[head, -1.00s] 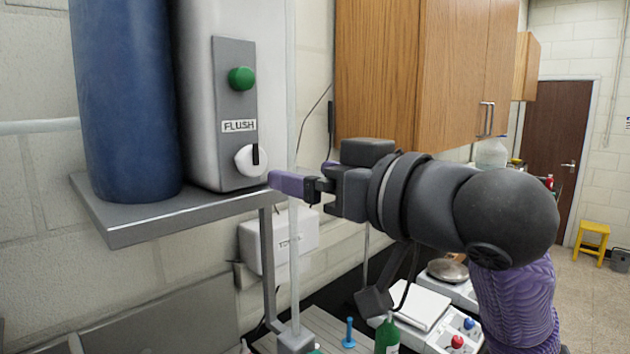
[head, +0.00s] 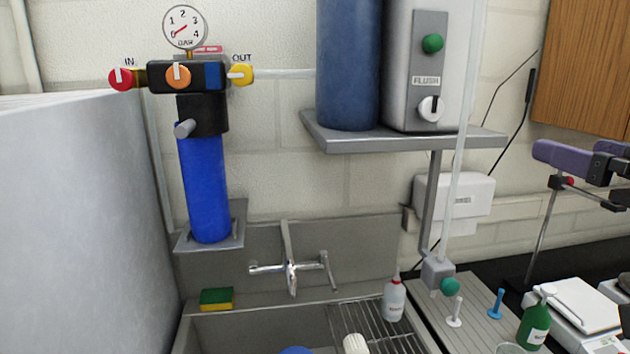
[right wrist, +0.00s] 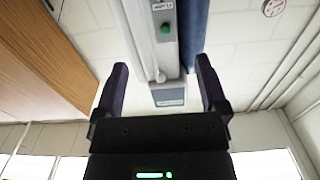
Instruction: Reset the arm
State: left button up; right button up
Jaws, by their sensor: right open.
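My right gripper (head: 545,152) shows at the right edge of the head view, its purple fingers pointing left, clear of the shelf unit. In the right wrist view my right gripper (right wrist: 160,75) has its two fingers spread wide, with nothing between them. Beyond them the white unit with the green button (right wrist: 166,29) shows at a distance. Most of my right arm is outside the head view. My left gripper is in neither view.
A shelf (head: 400,140) holds a blue cylinder (head: 348,65) and the white FLUSH unit (head: 398,60). A blue filter (head: 203,190) with a gauge (head: 185,27) hangs on the wall left. Below are a sink faucet (head: 290,268), a white bottle (head: 394,298), a green bottle (head: 534,322) and a scale (head: 575,310).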

jog(key=w+a+f+g, duration=0.2)
jog(key=f+g, duration=0.2)
jog(key=f, duration=1.1)
jog(key=w+a+f+g, duration=0.15)
jog(key=f+g, duration=0.25)
jog(key=f, duration=1.1)
jog(key=s+a+f+n+g+h+b, duration=0.1)
jog(key=s+a+f+g, duration=0.25)
jog(key=s+f, duration=0.5)
jog(key=s+a+f+g, duration=0.35)
jog(key=s+f, duration=0.35)
jog(key=f, duration=0.3)
notch_tip(320, 180, down, 29)
jog(key=s+g+b, duration=0.1)
jog(key=s+b, duration=0.2)
jog(key=b, duration=0.9)
pick_arm(q)
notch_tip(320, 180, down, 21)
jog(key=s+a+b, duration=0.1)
jog(key=b, duration=0.7)
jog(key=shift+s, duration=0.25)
pick_arm(e)
jog(key=s+d+f, duration=0.1)
jog(key=s+f, duration=0.5)
jog(key=f, duration=0.3)
jog(key=s+d+f+g, duration=0.1)
jog(key=s+d+f, duration=0.1)
jog(key=s+f, duration=0.5)
notch_tip(320, 180, down, 2)
jog(key=shift+n, duration=0.4)
